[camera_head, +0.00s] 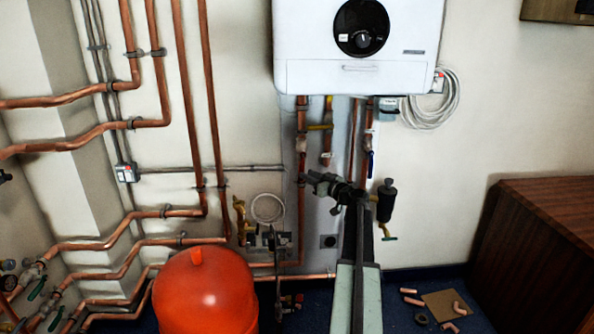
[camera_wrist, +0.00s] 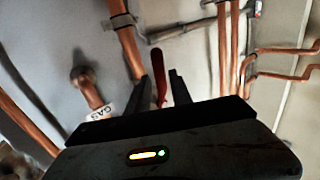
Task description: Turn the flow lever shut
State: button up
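A red lever (camera_wrist: 157,72) shows in the wrist view, long and narrow, beside a copper pipe. It stands between the two dark fingers of my gripper (camera_wrist: 163,88), nearer the left finger. The fingers are apart, with a gap on the right of the lever; I see no grip on it. No label on it can be read. In the head view my gripper (camera_head: 316,181) is below the white boiler, close to the vertical copper pipes; the red lever cannot be made out clearly there.
A pipe with a GAS label (camera_wrist: 102,112) is left of my gripper in the wrist view. An orange tank (camera_head: 206,292) stands lower left; a wooden cabinet (camera_head: 535,250) is right.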

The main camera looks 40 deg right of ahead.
jog(key=w+d, duration=0.1)
jog(key=w, duration=0.6)
jog(key=shift+w+d, duration=0.15)
jog(key=shift+w, duration=0.05)
jog(key=shift+c, duration=0.4)
grip_shut()
dwell(0.8)
